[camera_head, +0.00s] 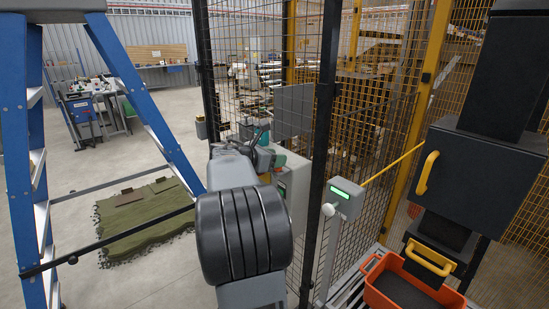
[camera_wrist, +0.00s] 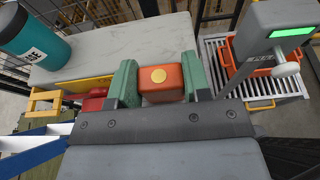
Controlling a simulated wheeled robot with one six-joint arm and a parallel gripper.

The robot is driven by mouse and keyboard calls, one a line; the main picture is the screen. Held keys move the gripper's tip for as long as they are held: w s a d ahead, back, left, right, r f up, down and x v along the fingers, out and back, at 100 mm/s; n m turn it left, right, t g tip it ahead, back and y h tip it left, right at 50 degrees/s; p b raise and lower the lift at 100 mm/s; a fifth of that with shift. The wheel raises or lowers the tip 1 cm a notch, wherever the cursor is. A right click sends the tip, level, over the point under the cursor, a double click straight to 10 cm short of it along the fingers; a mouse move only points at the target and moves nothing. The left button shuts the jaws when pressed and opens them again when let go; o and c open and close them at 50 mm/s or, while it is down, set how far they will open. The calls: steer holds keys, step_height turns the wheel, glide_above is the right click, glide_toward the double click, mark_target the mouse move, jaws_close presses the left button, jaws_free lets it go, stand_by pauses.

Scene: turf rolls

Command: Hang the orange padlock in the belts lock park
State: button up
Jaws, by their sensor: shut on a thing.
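The orange padlock (camera_wrist: 163,92), a block with a round yellow spot on its face, sits between the two green fingers of my gripper (camera_wrist: 160,70) in the wrist view. The fingers are closed on its sides. Its shackle is not clear to see. In the head view my dark arm link hides most of my gripper (camera_head: 271,158), which is by the grey cabinet. In the wrist view the padlock is over or near the cabinet's front edge; the gap is hard to judge. A yellow-edged opening (camera_wrist: 75,88) with red things inside shows at the left. I cannot tell which part is the belts lock park.
A teal cup (camera_wrist: 32,38) stands on the grey cabinet top (camera_wrist: 125,45). A post with a green-lit display (camera_head: 346,191) stands right of the cabinet (camera_head: 297,190). An orange crate (camera_head: 377,290) lies at lower right. A blue ladder (camera_head: 128,75) and mesh fence flank my arm.

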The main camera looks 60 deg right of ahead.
steer(key=o, duration=1.1)
steer(key=shift+c, duration=0.2)
steer(key=b+v, duration=0.1)
steer(key=v, duration=1.3)
steer(key=shift+f, duration=0.1)
